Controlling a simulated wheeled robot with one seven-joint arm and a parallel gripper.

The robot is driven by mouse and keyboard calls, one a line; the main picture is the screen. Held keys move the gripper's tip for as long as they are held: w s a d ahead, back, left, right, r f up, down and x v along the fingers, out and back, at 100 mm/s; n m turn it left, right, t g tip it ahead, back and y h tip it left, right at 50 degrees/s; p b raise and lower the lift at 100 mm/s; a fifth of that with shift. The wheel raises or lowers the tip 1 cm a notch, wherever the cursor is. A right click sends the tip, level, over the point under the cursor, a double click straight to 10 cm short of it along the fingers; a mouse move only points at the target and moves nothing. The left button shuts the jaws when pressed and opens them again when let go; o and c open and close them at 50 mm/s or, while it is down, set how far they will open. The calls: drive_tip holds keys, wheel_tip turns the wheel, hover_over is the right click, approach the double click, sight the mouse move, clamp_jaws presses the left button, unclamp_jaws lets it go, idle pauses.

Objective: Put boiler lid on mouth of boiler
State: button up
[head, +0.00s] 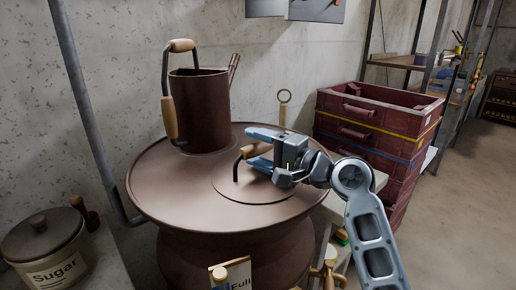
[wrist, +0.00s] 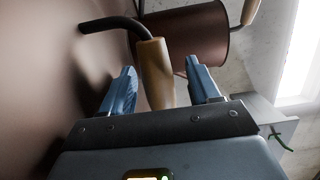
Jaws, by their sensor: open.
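The boiler (head: 170,195) is a large, wide brown metal vessel in the middle of the head view. The boiler lid (head: 255,190) is a round brown disc lying flat on its top, with a bent dark handle and wooden grip (head: 257,149). The boiler's mouth is not visible, and I cannot tell whether the lid covers it. My gripper (head: 252,149) is open at the lid handle, one blue finger on each side. In the wrist view the wooden grip (wrist: 154,72) stands between the open fingers, with no clear contact.
A brown handled can (head: 200,115) stands on the boiler top behind the lid. A sugar pot (head: 45,240) is at the left. Stacked red crates (head: 350,130) stand at the right. A "Full" label and taps are at the boiler's front. A concrete wall is behind.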

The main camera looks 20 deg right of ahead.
drive_tip(key=shift+r, duration=0.4)
drive_tip(key=v, duration=0.6)
drive_tip(key=b+v, duration=0.1)
drive_tip(key=v, duration=0.5)
drive_tip(key=shift+r, duration=0.25)
